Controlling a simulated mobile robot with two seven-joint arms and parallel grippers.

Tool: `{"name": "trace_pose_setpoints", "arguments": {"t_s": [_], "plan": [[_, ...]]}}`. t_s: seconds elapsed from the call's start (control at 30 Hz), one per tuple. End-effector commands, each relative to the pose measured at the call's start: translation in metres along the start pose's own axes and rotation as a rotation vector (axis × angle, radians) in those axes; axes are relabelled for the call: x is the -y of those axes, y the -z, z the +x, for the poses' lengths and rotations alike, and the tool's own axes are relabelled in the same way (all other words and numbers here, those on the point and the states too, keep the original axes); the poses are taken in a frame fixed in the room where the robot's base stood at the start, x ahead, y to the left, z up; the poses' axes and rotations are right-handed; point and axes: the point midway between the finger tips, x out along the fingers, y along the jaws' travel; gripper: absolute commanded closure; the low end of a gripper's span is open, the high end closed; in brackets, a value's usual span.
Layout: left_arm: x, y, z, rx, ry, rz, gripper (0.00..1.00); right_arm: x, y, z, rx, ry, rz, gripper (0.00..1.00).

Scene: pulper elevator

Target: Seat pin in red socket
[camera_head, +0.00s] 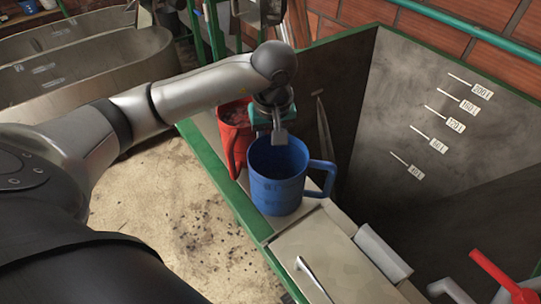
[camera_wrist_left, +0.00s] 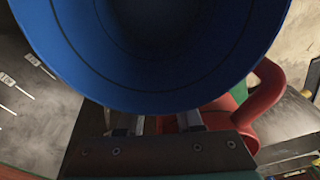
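My left gripper (camera_head: 279,137) is at the far rim of a blue mug (camera_head: 277,180). In the left wrist view the left gripper (camera_wrist_left: 160,122) shows two fingers apart, with no object visible between them; their tips are partly hidden by the blue mug (camera_wrist_left: 150,95). The blue mug stands upright on a ledge, its handle to the right. A red mug (camera_head: 232,135) stands just behind it, partly hidden by my arm; its handle shows in the left wrist view (camera_wrist_left: 268,90). I cannot make out a pin or a red socket. My right gripper is out of view.
A grey tank (camera_head: 385,110) with a litre scale opens right of the ledge. A flat lid with a light handle (camera_head: 315,280) lies in front of the blue mug. A red lever (camera_head: 500,275) is at lower right. Large metal tubs (camera_head: 85,75) stand at back left.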

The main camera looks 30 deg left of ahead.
Motion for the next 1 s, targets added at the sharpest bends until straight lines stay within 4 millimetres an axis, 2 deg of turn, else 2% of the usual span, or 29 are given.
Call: {"name": "trace_pose_setpoints", "arguments": {"t_s": [0.2,0.5,1.0], "plan": [[-0.0002,0.0001,0.0007,-0.001,-0.001,0.0,0.65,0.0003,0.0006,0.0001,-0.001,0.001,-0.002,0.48],[-0.0002,0.0002,0.0003,-0.001,-0.001,0.0,0.99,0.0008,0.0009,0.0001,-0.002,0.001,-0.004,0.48],[-0.0003,0.0005,-0.0002,-0.002,-0.002,-0.001,1.0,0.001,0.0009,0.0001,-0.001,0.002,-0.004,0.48]]}}
